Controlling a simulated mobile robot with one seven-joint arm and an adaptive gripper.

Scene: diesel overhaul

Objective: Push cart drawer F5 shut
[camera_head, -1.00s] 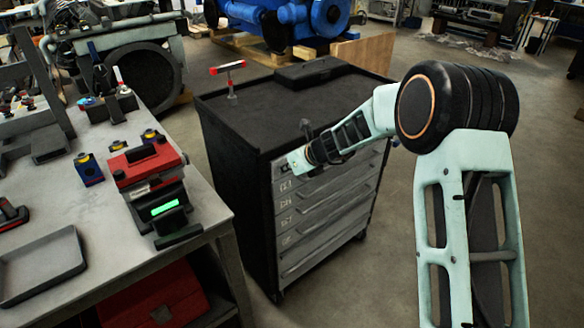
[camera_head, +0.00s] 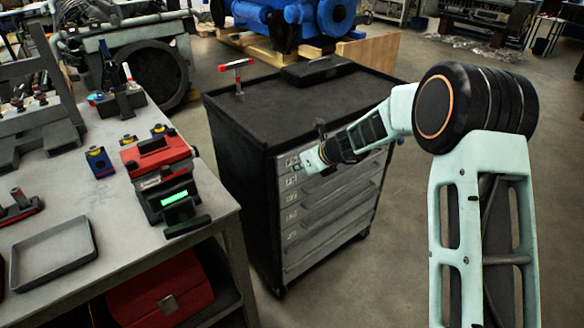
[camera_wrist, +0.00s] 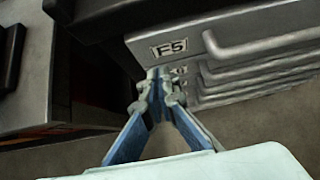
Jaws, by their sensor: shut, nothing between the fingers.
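The dark tool cart (camera_head: 300,95) stands in the middle of the head view, with a column of grey labelled drawer fronts facing me. Drawer F5 (camera_wrist: 225,35) carries its label and a bar handle and is the front nearest the camera in the wrist view; other drawer fronts lie below it. I cannot tell for sure how far it stands out. My gripper (camera_head: 302,164) is at the upper left of the drawer fronts. In the wrist view my gripper's fingertips (camera_wrist: 159,74) are together and empty, just under the F5 label; I cannot tell whether they touch the front.
A grey workbench (camera_head: 110,215) with a red-and-black device (camera_head: 160,180) and an empty tray (camera_head: 52,250) stands left of the cart. A red-handled tool (camera_head: 237,70) and a dark case (camera_head: 318,70) are on the cart top. Open floor lies right of the cart.

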